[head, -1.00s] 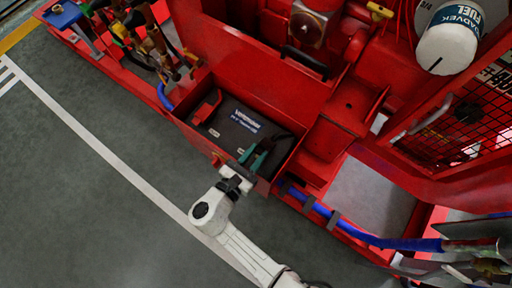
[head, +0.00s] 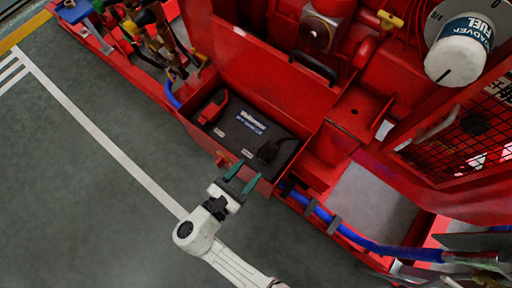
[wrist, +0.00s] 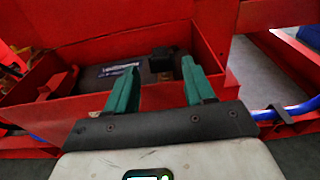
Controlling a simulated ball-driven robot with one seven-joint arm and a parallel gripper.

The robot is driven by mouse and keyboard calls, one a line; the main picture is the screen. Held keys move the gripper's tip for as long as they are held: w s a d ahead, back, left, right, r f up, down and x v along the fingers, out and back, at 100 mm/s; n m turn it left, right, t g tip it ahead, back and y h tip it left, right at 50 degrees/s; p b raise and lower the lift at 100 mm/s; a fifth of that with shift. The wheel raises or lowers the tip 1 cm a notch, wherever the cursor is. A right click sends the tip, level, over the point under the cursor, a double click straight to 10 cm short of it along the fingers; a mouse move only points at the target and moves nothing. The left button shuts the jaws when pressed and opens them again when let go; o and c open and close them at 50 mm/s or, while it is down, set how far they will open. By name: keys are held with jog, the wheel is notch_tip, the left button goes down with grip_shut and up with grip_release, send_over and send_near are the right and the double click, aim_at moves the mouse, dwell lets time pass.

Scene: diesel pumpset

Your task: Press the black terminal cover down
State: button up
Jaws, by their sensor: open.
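The black terminal cover (head: 268,152) is at the right end of the dark battery (head: 238,127), with a black cable beside it. In the wrist view the cover (wrist: 163,60) stands above the battery top, seen between my fingers; its exact tilt is hard to tell. My gripper (head: 243,177) is open and empty, its two teal fingers pointing towards the battery. In the head view it is at the front edge of the red battery box, apart from the cover. The fingers (wrist: 159,66) also show in the wrist view.
The red battery box (head: 204,143) has walls around the battery. A red terminal cover (head: 212,107) is at the battery's left end. A red valve knob (head: 222,158) is by the box front. A blue hose (head: 340,225) runs at right. The floor at left is clear.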

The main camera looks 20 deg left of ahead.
jog(key=shift+v, duration=2.35)
jog(key=shift+r, duration=0.15)
jog(key=shift+c, duration=0.3)
